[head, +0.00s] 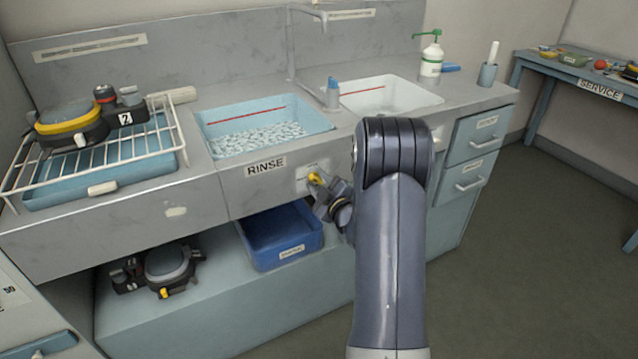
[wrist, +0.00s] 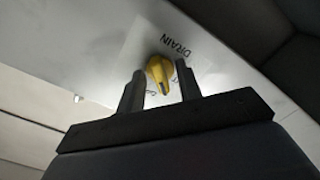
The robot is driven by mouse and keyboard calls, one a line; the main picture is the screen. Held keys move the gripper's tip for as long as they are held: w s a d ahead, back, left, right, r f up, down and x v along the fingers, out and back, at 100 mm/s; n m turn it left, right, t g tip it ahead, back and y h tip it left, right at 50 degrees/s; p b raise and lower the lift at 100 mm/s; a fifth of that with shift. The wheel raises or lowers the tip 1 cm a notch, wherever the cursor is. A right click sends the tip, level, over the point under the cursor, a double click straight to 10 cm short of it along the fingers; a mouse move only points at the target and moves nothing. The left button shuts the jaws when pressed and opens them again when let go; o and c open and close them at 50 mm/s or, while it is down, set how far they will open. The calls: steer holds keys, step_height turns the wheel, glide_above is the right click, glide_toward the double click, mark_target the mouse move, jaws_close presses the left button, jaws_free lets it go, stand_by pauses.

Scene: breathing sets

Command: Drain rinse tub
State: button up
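The rinse tub (head: 318,122) is a light blue basin set into the counter above the RINSE label (head: 266,165). It holds rippled, pale water below a red line on its back wall. A yellow drain knob (head: 315,178) sits on the counter's front panel, right of that label. In the wrist view the knob (wrist: 159,72) shows beside the word DRAIN. My gripper (head: 318,186) is at the knob. In the wrist view its two fingers (wrist: 160,80) stand apart on either side of the knob, with small gaps visible. Whether they touch it is unclear.
A second, white basin (head: 392,98) with a red line is to the right. A dark blue bin (head: 282,238) and another mask (head: 168,265) are on the shelf below. Floor at right is clear.

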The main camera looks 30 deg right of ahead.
jaws_close()
steer(key=shift+f+m+b, duration=0.15)
steer(key=shift+m+b, duration=0.45)
steer(key=shift+b, duration=0.05)
steer(key=m+b, duration=0.1)
steer(key=m, duration=0.2)
steer(key=shift+m, duration=0.3)
jaws_free()
steer(key=shift+s, duration=0.15)
